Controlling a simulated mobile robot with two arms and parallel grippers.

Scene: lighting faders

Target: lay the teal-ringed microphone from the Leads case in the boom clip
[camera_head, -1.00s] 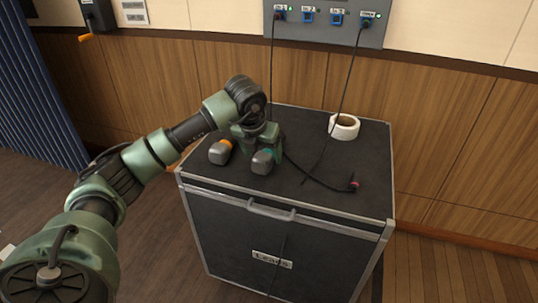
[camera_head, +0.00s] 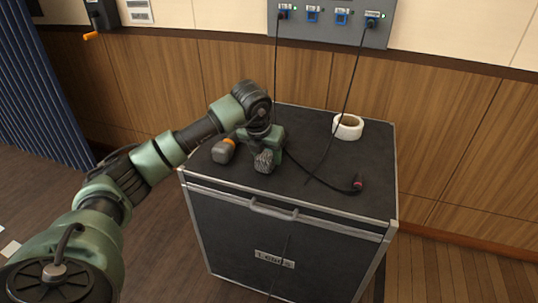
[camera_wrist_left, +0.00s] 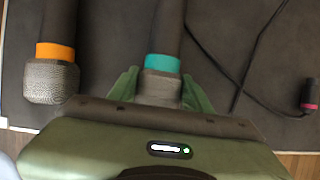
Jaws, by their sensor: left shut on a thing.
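The teal-ringed microphone (camera_wrist_left: 163,64) lies on the black Leads case (camera_head: 330,205), its grey head (camera_head: 264,161) toward the case's front edge. My left gripper (camera_wrist_left: 160,88) is shut on it near the head, with one finger on each side. In the head view the gripper (camera_head: 268,143) hides most of the microphone's body. An orange-ringed microphone (camera_head: 223,151) lies just to its left; it also shows in the left wrist view (camera_wrist_left: 54,70). The boom clip is not in view. My right gripper is not in view.
A white tape roll (camera_head: 347,126) stands at the case's back right. A black cable with a pink-ringed connector (camera_head: 357,182) lies to the right of the gripper. Cables hang from the wall panel (camera_head: 330,20) behind.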

